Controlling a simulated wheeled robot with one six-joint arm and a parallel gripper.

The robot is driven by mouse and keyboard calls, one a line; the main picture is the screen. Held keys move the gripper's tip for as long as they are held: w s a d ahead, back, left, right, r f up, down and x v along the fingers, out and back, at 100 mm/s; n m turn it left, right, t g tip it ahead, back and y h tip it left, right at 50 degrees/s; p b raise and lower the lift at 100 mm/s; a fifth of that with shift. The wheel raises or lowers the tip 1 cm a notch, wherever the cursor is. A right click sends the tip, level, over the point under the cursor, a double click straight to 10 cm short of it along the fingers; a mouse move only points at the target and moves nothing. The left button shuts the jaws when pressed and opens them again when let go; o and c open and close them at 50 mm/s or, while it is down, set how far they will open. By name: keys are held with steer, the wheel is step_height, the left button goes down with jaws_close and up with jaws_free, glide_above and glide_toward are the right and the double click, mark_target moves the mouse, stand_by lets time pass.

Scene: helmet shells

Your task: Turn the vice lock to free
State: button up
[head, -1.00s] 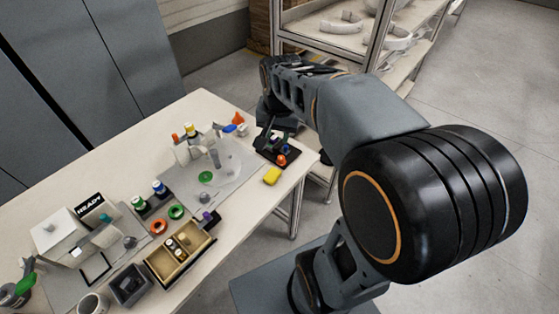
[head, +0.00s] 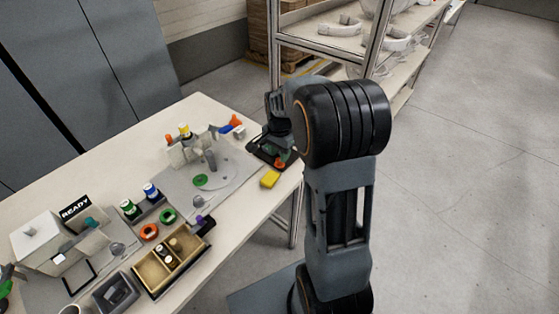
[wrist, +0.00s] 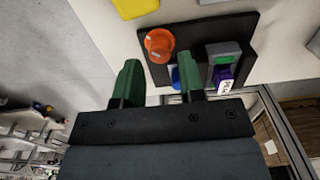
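A black plate (wrist: 192,36) in the wrist view carries an orange round part (wrist: 159,45), a grey block (wrist: 222,50) with a green face and a purple tag, and a blue part (wrist: 175,77) partly hidden by a finger. My gripper (wrist: 158,84) is open, its two green fingertips apart at the plate's near edge with nothing visibly held between them. In the head view this plate (head: 264,152) lies at the table's right end, largely behind my arm. I cannot tell which part is the vice lock.
A yellow block (head: 270,179) lies near the table edge, beside the black plate. A shelf rack (head: 330,45) stands behind.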

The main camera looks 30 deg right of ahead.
steer(key=shift+f, duration=1.75)
steer(key=c, duration=0.6)
steer(key=shift+c, duration=0.2)
